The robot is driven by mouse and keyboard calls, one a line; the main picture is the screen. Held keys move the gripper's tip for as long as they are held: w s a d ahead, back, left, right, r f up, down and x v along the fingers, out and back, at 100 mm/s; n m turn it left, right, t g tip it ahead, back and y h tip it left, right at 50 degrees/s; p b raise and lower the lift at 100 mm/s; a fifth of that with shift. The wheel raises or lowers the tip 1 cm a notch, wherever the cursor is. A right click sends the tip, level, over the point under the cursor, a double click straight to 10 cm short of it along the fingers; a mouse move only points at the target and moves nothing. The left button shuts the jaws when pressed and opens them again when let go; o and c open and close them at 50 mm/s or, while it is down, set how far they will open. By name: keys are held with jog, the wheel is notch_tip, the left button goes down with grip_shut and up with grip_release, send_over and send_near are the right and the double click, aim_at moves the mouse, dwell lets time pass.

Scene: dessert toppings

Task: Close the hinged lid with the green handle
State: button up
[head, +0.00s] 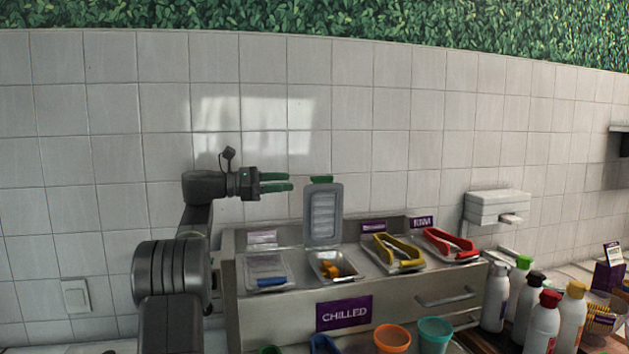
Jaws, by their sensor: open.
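The hinged lid (323,215) is a grey rectangular panel standing upright at the back of a compartment. Its green handle (321,179) is at the top edge. The open compartment (336,268) below it holds orange-yellow pieces. My gripper (291,182) is at the upper left of the lid, its two green fingers pointing right toward the handle. The fingers are apart with nothing between them. The tips are close to the lid's upper left, but I cannot tell the depth gap.
Bottles (571,318) and cups (435,333) crowd the front right. Above the counter is free room before the tiled wall.

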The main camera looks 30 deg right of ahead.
aim_at(313, 180)
jog(key=p+x, duration=0.1)
jog(key=x, duration=0.8)
jog(key=shift+d, duration=0.1)
grip_shut()
